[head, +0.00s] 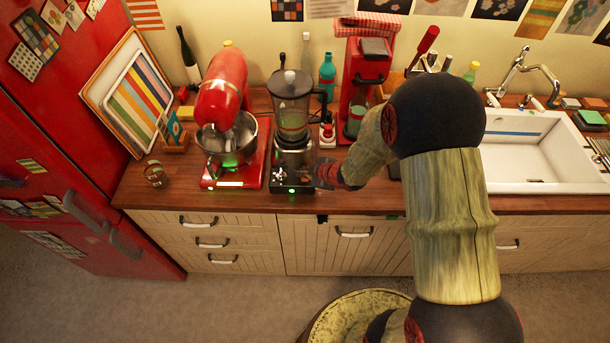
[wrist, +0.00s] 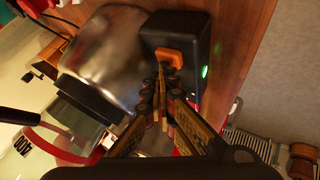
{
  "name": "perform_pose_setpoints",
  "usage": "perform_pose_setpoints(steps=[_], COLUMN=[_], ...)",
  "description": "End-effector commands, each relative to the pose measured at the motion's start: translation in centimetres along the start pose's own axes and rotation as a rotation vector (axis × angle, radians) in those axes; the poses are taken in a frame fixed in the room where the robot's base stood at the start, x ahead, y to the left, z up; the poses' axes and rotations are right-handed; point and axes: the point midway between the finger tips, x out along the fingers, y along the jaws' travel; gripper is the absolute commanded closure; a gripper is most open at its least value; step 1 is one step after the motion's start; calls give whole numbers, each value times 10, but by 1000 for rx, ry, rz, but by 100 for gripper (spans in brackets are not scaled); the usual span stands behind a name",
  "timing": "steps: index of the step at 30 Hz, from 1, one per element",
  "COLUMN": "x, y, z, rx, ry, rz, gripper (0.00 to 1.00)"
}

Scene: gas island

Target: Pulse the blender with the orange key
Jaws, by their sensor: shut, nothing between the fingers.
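The blender (head: 290,125) stands upright on the wooden counter, with a clear jar, a dark lid and a metal body. Its black base (head: 291,187) shows a lit green light at the front. In the wrist view the orange key (wrist: 177,57) sits on the black base beside the metal body (wrist: 105,62). My gripper (wrist: 163,72) is shut and empty, its fingertips at the key's near edge; I cannot tell if they touch it. In the head view my gripper (head: 322,174) is at the right side of the base. The orange key is too small to make out there.
A red stand mixer (head: 222,90) with a steel bowl stands close left of the blender. A red coffee machine (head: 366,75) is behind right, and a white sink (head: 540,150) far right. A small glass (head: 155,174) stands left. The counter's front edge is close to the base.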

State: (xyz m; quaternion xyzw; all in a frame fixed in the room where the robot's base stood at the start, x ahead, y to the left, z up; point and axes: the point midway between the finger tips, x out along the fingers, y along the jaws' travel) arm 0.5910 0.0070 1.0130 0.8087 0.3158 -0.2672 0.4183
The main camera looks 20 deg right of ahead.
Motion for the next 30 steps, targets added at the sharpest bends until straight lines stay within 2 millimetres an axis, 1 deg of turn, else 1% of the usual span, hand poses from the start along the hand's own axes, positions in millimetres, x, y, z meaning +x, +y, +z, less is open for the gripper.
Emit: perform_pose_setpoints(steps=[11,22,30], x=[-1,-13,-14], y=[0,9,10], z=[0,-9,-10], rx=[1,1,1], ry=[-1,-1,-1], rz=[-2,-1,-1], gripper=[100,100,100])
